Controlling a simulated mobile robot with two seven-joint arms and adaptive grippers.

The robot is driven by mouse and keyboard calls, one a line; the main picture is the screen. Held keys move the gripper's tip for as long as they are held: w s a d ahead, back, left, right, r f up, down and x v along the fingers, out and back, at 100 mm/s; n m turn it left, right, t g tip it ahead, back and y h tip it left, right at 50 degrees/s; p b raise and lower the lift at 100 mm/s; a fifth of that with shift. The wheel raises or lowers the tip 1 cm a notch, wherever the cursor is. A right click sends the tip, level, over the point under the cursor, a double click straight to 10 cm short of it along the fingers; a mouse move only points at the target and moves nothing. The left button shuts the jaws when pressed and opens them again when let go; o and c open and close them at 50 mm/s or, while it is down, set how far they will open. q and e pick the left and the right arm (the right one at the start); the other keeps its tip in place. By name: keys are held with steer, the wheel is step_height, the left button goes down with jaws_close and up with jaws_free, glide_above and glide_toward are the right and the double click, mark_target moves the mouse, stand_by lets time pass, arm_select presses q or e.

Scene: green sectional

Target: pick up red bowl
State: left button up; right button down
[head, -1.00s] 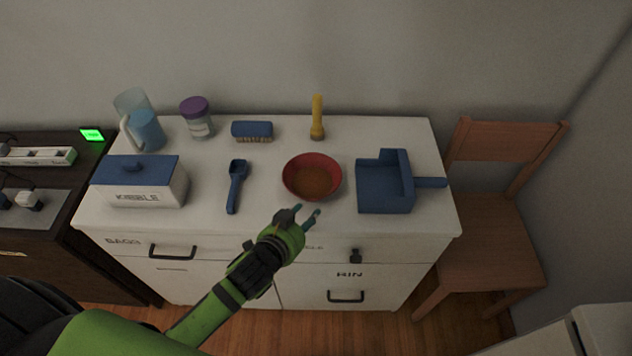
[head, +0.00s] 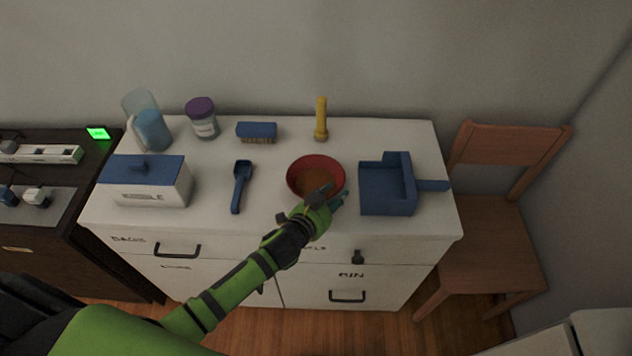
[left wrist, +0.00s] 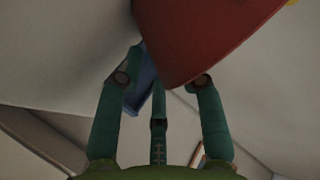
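The red bowl (head: 302,167) sits on the white cabinet top, near its front middle, with brownish contents inside. My left gripper (head: 331,192) is at the bowl's near right rim and covers part of it in the head view. In the left wrist view the bowl (left wrist: 200,35) looms large just beyond the fingertips. The left gripper's fingers (left wrist: 160,85) are spread apart, with the bowl's edge close to them. I cannot tell whether any finger touches it. My right gripper is not in view.
A blue dustpan (head: 385,190) lies close right of the bowl, and a blue scoop (head: 241,185) lies to its left. A yellow flashlight (head: 321,120), a brush (head: 257,132), a purple-lidded jar (head: 202,120), a pitcher (head: 152,130) and a kibble box (head: 150,190) stand around.

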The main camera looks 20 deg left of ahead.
arm_select(q)
jaws_close()
steer(key=shift+r, duration=0.1)
